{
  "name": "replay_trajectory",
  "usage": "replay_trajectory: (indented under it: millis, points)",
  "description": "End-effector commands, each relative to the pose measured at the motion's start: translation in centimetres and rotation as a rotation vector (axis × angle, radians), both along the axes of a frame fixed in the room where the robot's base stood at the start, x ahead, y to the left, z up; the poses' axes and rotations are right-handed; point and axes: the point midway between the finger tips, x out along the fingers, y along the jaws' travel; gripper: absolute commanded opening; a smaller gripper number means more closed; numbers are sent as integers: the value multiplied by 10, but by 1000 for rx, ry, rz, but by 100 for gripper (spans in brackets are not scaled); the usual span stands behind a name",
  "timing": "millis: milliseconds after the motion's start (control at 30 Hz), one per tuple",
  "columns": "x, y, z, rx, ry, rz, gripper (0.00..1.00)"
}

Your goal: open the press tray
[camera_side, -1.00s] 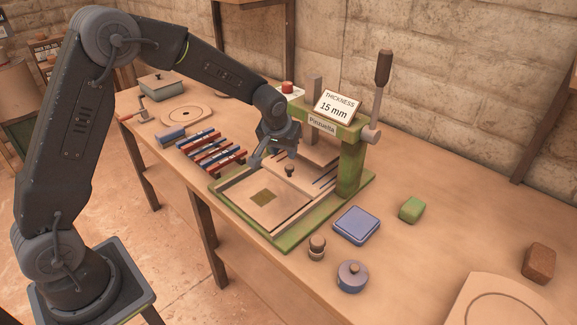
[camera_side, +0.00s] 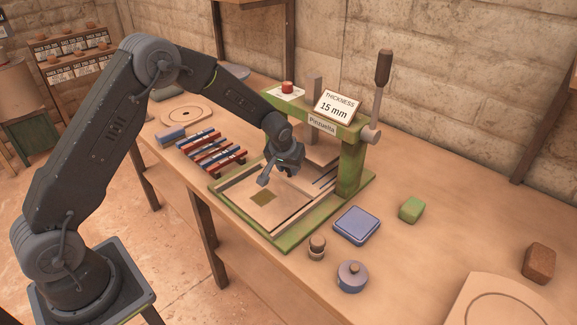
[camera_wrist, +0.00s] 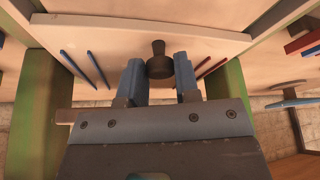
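The press tray (camera_side: 285,212) is a pale board in the green-edged base of the press, with a small olive square on it. Its dark round knob (camera_wrist: 159,64) shows in the wrist view between the fingertips of my gripper (camera_wrist: 160,72). The two blue fingers are apart, one on each side of the knob and very close to it. I cannot tell whether they press on it. In the side view my gripper (camera_side: 287,172) is low over the tray, under the front of the press frame (camera_side: 350,165), and hides the knob.
Red and blue bars (camera_side: 212,150) lie left of the press. The press lever (camera_side: 380,90) stands upright.

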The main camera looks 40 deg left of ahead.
Motion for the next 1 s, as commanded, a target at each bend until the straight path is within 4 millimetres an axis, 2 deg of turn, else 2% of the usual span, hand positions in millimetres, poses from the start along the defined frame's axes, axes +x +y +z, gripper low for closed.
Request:
replay_trajectory:
  millis: [33, 300, 533, 667, 867, 1000]
  points:
    - [0, 0, 0, 0, 0, 0, 24]
    - [0, -1, 0, -1, 0, 0, 0]
    - [-1, -1, 0, 0, 0, -1, 0]
    - [-8, -1, 0, 0, 2, -2, 0]
    - [-40, -1, 1, 1, 2, -1, 0]
    - [-77, -1, 1, 1, 2, -1, 0]
